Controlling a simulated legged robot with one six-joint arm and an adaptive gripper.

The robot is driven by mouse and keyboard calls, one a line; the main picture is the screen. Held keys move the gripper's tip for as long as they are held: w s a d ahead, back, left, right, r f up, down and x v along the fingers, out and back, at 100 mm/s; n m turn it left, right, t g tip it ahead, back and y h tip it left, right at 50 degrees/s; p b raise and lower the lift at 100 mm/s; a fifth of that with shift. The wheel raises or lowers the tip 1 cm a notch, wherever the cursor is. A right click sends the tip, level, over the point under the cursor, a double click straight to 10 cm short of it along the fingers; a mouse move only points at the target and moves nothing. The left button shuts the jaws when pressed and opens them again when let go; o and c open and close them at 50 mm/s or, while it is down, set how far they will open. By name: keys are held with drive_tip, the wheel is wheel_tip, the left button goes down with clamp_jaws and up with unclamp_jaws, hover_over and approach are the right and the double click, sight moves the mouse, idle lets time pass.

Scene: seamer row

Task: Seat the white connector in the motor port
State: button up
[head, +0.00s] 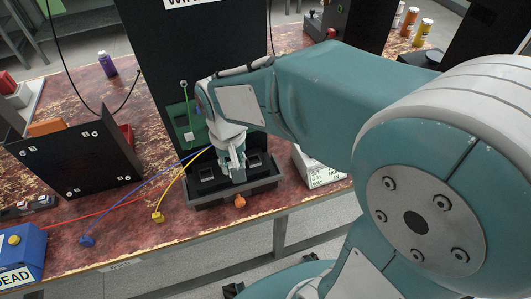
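My gripper (236,173) points down in the middle of the head view, over a black tray (262,187) at the foot of a tall black panel (150,60). Its fingers look close together, but the view is too small to tell whether they hold anything. A small white piece (189,136) shows on a green plate on the panel, left of my gripper; I cannot tell whether it is the white connector. Dark square sockets (207,174) show in the tray beside my gripper. I cannot tell which is the motor port.
A yellow plug (158,217), a blue plug (87,240) and an orange plug (240,202) lie near the front edge. Cables cross the worn red table (130,205). A black panel (75,162) stands left, a blue box (20,255) front left, a white box (318,172) right.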

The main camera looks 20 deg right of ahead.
drive_tip(key=w+d+f, duration=0.4)
drive_tip(key=w+d, duration=0.1)
drive_tip(key=w, duration=0.2)
hover_over(255, 161)
drive_tip(key=f, duration=0.5)
drive_tip(key=shift+s+a, duration=0.15)
drive_tip(key=shift+s, duration=0.2)
drive_tip(key=shift+w+a+f, duration=0.2)
drive_tip(key=shift+w+f, duration=0.1)
drive_tip(key=shift+f, duration=0.15)
wheel_tip(255, 161, down, 2)
drive_tip(key=shift+f, duration=0.25)
clamp_jaws()
drive_tip(key=shift+d+f, duration=0.1)
drive_tip(key=shift+f, duration=0.15)
drive_tip(key=shift+d, duration=0.15)
drive_tip(key=o, duration=0.9)
unclamp_jaws()
drive_tip(key=shift+o, duration=0.2)
drive_tip(key=shift+a, duration=0.2)
